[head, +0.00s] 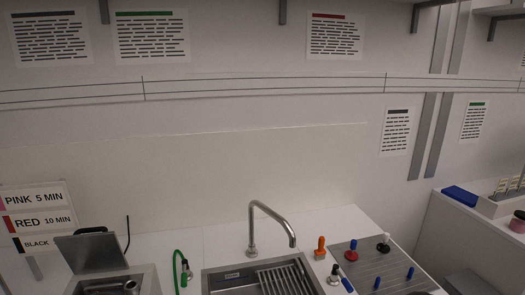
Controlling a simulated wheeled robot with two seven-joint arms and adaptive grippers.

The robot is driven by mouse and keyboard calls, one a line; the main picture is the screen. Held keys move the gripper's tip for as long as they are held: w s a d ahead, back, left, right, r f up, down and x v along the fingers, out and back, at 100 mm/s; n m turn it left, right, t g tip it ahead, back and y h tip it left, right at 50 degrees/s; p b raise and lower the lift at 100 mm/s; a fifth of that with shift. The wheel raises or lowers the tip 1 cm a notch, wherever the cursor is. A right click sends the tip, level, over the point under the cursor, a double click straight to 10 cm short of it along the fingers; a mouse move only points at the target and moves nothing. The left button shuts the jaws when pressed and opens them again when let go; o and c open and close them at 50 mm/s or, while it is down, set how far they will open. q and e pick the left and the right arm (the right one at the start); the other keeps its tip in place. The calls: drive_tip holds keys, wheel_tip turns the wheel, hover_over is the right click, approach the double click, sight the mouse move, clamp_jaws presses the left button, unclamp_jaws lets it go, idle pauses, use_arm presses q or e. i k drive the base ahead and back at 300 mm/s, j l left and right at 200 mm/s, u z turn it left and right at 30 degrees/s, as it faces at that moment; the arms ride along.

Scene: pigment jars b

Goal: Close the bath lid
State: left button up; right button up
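A grey bath lid (92,253) stands raised at the lower left, tilted back behind a metal bath (148,282). The bath is cut off by the bottom edge of the picture. Its opening shows, with a metallic cylindrical item (130,287) inside that I cannot make out fully. Neither of my grippers shows in the head view.
A sink (215,280) with a tall curved faucet (267,215) is right of the bath. A green hose (177,262) stands between them. A grey board (368,258) with coloured knobs lies farther right.

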sight(95, 253)
drive_tip(key=u, duration=1.3)
drive_tip(key=i+j, duration=0.1)
drive_tip(key=j, duration=0.25)
drive_tip(key=i+j+u, duration=0.1)
drive_tip(key=j, duration=0.25)
drive_tip(key=i+j, duration=0.2)
drive_tip(key=j, duration=0.15)
drive_tip(key=i+j, duration=0.1)
drive_tip(key=j, duration=0.3)
drive_tip(key=i+j+u, duration=0.1)
drive_tip(key=j, duration=0.25)
drive_tip(key=i, duration=0.05)
